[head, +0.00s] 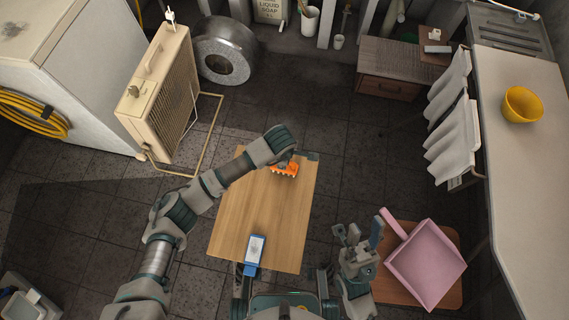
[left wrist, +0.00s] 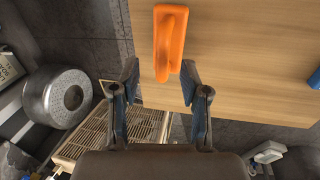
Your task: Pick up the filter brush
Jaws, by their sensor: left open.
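An orange-handled object, which looks like the brush (head: 284,170), lies on the wooden table near its far end. It also shows in the left wrist view (left wrist: 170,40), with its near end at the gap between the fingertips. My left gripper (left wrist: 160,72) is open, with one finger on each side of that end and nothing gripped. In the head view my left wrist hides the far part of the orange object. My right gripper (head: 358,234) is open and empty, right of the table's near end and left of the pink dustpan.
The wooden table (head: 260,215) is mostly bare. A blue object with a pale face (head: 255,249) lies at its near edge. A pink dustpan (head: 428,262) lies on a stool at the right. A beige heater (head: 165,90) stands at the left.

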